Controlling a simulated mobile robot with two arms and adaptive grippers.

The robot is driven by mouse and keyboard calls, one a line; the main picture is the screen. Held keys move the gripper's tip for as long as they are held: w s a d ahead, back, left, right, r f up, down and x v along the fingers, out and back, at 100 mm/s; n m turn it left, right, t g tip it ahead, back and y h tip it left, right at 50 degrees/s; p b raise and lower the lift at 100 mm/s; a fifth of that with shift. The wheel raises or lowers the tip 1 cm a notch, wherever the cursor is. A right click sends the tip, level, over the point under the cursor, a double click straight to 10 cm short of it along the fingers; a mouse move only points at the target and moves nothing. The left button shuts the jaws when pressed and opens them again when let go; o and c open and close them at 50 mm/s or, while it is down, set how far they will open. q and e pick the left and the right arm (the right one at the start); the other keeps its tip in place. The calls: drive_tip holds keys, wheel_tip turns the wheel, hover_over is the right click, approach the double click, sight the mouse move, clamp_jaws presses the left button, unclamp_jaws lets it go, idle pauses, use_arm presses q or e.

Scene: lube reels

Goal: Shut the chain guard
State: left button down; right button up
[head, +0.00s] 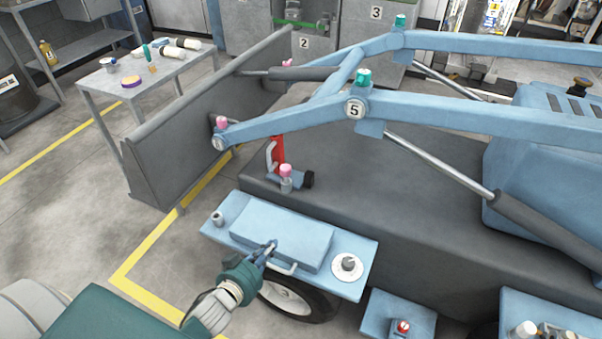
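A light blue box-like cover (283,236) with a pale bar handle (281,268) on its front sits on a blue plate above the wheel; it looks like the chain guard, though no chain shows. It lies low on the plate, and I cannot tell whether it is fully down. My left gripper (270,246) is at the cover's front edge, beside the left end of the handle. Its fingers are close together and overlap the cover in this view; I cannot tell whether they hold anything. My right gripper is not in view.
The blue plate (216,236) carries a small knob at left and a round fitting (347,264) at right. A red lever (275,152) and pink-capped fitting (286,172) stand behind. Blue loader arms (300,118) span above.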

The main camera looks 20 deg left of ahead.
use_arm(q)
drive_tip(key=shift+s+f, duration=0.35)
drive_tip(key=shift+f, duration=0.45)
drive_tip(key=v, duration=1.2)
drive_tip(key=s+d+f+g, duration=0.1)
drive_tip(key=s+f+g, duration=0.35)
drive_tip(key=f, duration=0.95)
drive_tip(key=s+d+f+g, duration=0.15)
drive_tip(key=s+f, duration=0.55)
drive_tip(key=f, duration=0.7)
drive_tip(key=s+d+f+m+g, duration=0.2)
drive_tip(key=s+f+g, duration=0.4)
drive_tip(key=s+f, duration=0.6)
drive_tip(key=s, duration=0.4)
drive_tip(key=shift+s+d+f+g, duration=0.25)
drive_tip(key=shift+s+g, duration=0.15)
